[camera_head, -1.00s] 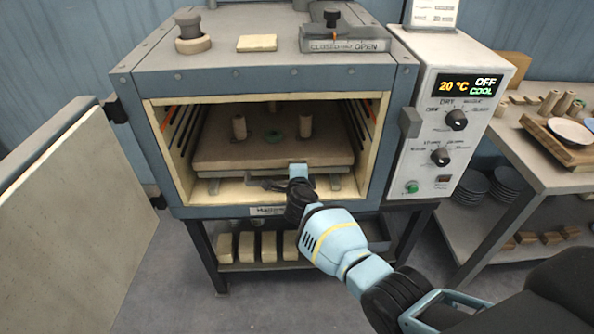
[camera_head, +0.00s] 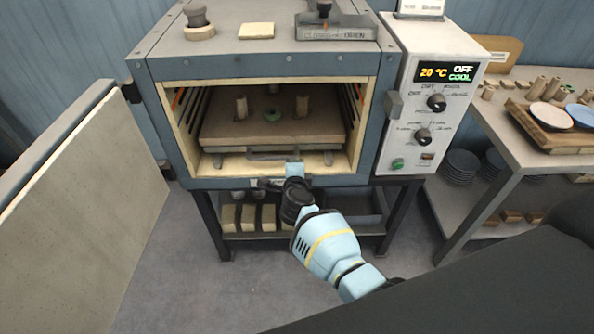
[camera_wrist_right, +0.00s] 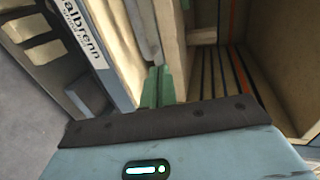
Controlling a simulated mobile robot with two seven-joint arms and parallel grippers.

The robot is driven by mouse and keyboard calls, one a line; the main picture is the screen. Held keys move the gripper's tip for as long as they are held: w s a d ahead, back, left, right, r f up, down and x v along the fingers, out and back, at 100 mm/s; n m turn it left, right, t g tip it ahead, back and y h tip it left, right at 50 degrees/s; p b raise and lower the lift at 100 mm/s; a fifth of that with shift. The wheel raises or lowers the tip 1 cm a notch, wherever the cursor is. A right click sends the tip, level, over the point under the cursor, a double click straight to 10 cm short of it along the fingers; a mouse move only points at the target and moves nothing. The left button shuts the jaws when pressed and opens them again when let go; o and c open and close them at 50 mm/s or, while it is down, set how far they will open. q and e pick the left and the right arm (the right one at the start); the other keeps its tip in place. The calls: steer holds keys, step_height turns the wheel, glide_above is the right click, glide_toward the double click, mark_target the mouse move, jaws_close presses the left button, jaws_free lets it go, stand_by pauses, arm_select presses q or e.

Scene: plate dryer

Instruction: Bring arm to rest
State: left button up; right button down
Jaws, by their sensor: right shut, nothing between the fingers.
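My right arm comes in from the lower right in the head view. Its gripper (camera_head: 293,170) is at the front sill of the open dryer (camera_head: 180,183), low in the doorway. In the right wrist view the green fingers (camera_wrist_right: 158,86) are together with nothing between them, close to the pale door frame. A brown shelf (camera_head: 295,133) with a grey handle bar at its front sits inside the dryer, just beyond the gripper. My left gripper is out of view.
The dryer door (camera_head: 95,195) stands wide open at the left. The control panel (camera_head: 425,95) at the right reads 20 °C, OFF, COOL. A side table (camera_head: 510,150) holds a wooden board (camera_head: 545,130) with plates. Open floor lies in front of the dryer.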

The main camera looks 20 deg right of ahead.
steer(key=shift+p+v, duration=0.35)
steer(key=shift+v, duration=0.85)
steer(key=shift+f, duration=0.1)
steer(key=s+f+n+g+y, duration=0.1)
steer(key=s+n, duration=0.6)
steer(key=s, duration=0.7)
steer(key=s+d+f+n+g+y, duration=0.1)
steer(key=s+f+n, duration=0.5)
steer(key=s, duration=0.8)
steer(key=s+d+f+n+g+y, duration=0.1)
steer(key=s+f+n+y, duration=0.3)
steer(key=s+n, duration=0.6)
steer(key=s+g, duration=0.1)
steer(key=s, duration=0.3)
steer(key=shift+s+f+g, duration=0.25)
steer(key=shift+s+g, duration=0.15)
